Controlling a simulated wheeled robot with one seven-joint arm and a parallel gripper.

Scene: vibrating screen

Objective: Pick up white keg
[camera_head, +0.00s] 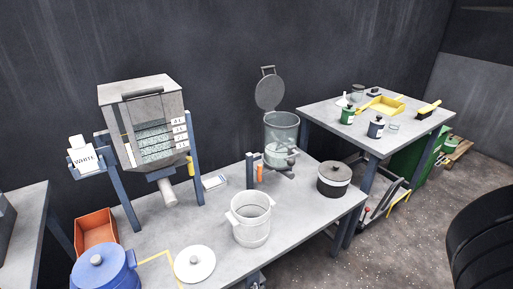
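The white keg (252,220) stands upright and open on the near grey workbench (300,243), right of its middle. It has side handles, and its top is uncovered. A round white lid (194,264) with a grey knob lies flat on the bench to its left, apart from it. A sign reading WHITE (84,160) hangs on the screen's stand at the left. My gripper is not in view, so its state and its distance from the keg do not show.
A blue lidded pot (105,272) and an orange bin (96,232) are left. The vibrating screen (148,125) stands behind. A dark pot with a pale band (334,180) is right of the keg; a glass vessel (281,137) is behind. A second table (335,117) is back right.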

